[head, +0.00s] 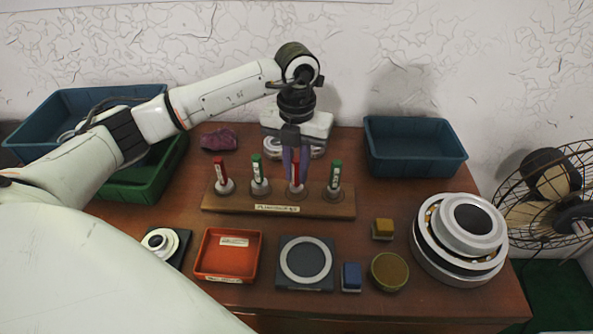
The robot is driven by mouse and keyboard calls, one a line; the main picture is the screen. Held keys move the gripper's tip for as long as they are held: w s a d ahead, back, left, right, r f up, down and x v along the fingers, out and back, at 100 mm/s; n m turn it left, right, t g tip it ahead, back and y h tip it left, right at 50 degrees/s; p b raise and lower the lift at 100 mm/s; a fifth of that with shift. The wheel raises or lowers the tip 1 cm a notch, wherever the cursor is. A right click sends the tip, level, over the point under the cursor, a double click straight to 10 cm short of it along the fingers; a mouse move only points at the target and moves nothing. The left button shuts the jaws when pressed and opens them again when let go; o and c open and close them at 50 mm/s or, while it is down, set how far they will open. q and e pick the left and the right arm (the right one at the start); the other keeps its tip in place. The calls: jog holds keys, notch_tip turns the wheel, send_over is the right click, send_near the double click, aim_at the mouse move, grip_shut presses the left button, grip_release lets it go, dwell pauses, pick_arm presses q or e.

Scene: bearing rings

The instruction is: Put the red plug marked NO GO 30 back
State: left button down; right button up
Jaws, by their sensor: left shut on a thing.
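My left gripper (295,165) points straight down and is shut on a red plug (296,181), one finger on each side. This plug is upright at the third grey socket from the left of the wooden rack (245,205); I cannot tell whether it is fully seated. Another red plug (219,170) stands in the leftmost socket. A green plug (257,169) stands in the second socket and another green plug (335,174) in the rightmost. The marks on the plugs are too small to read. My right gripper is not in view.
An orange tray (200,272), a grey ring on a dark plate (281,262), a blue block (351,277), a yellow block (382,229) and an olive round tin (389,272) lie in front. A large bearing (431,262) stands right. A blue bin (416,172) is behind.

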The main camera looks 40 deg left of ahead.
pick_arm(q)
jog(key=shift+f, duration=0.45)
jog(key=shift+f, duration=0.2)
jog(key=c, duration=1.7)
grip_release()
notch_tip(320, 180, up, 12)
jog(key=shift+r+b, duration=0.2)
jog(key=shift+b, duration=0.25)
jog(key=shift+d, duration=0.1)
